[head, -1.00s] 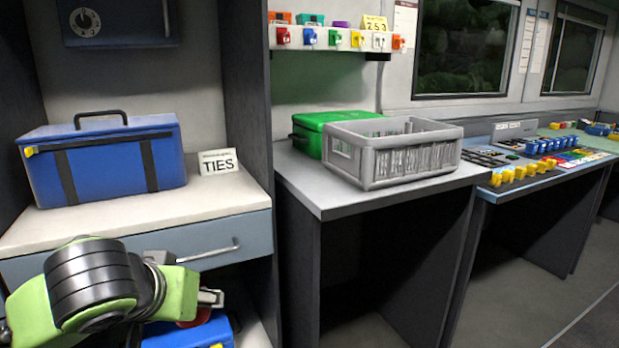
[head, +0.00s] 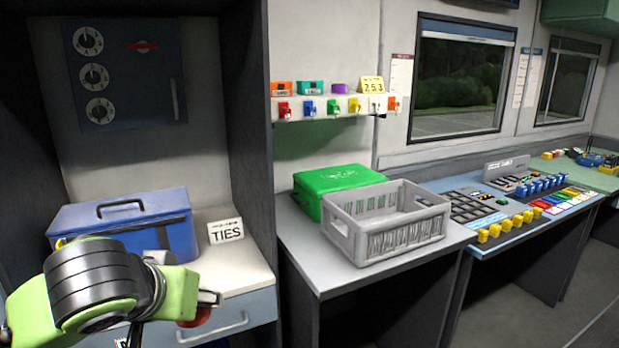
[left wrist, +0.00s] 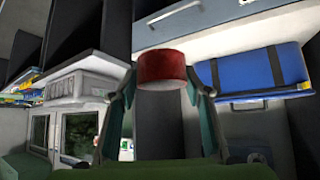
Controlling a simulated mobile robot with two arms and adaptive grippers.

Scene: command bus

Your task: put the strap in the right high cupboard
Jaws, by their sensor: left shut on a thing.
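The strap (left wrist: 162,70) looks like a dark red roll in the left wrist view, held between the two fingers of my left gripper (left wrist: 160,88). In the head view my left gripper (head: 206,306) is at the lower left, in front of the tie counter. Only a small red part of the strap (head: 196,318) shows there, under the gripper. A green overhead unit (head: 588,14) is cut off at the top right; I cannot tell whether it is the right high cupboard. My right gripper is not in view.
A blue case (head: 130,217) and a "TIES" sign (head: 226,231) stand on the left counter, close behind my left arm. A grey crate (head: 385,240) and a green box (head: 335,180) are on the middle counter. A control desk (head: 510,215) is to the right. Floor shows at lower right.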

